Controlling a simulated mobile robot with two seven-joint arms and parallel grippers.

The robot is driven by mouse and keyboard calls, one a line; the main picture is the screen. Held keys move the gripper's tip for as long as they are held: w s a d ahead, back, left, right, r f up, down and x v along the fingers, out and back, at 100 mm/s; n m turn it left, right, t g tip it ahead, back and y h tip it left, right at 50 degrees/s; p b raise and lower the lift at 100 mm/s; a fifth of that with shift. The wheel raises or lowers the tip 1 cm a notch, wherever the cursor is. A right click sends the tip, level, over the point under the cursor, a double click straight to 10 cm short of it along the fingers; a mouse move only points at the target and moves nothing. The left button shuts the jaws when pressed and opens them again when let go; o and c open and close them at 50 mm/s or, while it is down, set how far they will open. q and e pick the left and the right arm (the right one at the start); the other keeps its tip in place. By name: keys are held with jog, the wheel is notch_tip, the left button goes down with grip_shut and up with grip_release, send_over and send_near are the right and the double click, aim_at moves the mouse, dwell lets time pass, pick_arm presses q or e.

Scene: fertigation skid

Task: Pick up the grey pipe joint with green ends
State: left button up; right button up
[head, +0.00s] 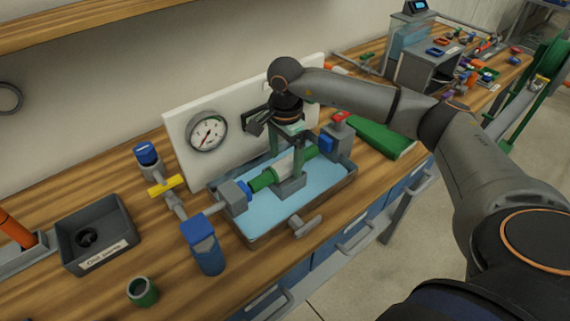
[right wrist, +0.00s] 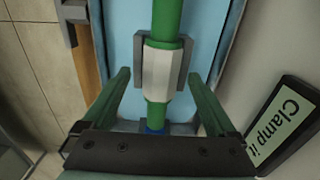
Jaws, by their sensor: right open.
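The pipe joint (head: 283,168) has a light grey middle and green ends. It lies in line with the pipe run over a blue tray (head: 240,222), seated at a grey cradle (head: 290,188). In the right wrist view the joint's grey middle (right wrist: 163,70) sits between the cradle's two dark grey sides. My right gripper (head: 287,158) is open and points down over the joint. In the right wrist view its green fingers (right wrist: 160,82) are on either side of the pipe line, apart from it. I cannot tell their exact height. My left gripper is not in view.
A white panel with a pressure gauge (head: 207,131) stands behind the tray. A blue-capped valve post (head: 205,250), a dark bin (head: 96,232) and a green ring (head: 142,291) are left. A "Clamp it" label (right wrist: 280,120) shows beside the tray. A green block (head: 383,137) lies right.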

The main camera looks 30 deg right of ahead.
jog(key=shift+a+f, duration=0.1)
jog(key=shift+f, duration=0.6)
grip_shut()
jog(key=shift+r, duration=0.1)
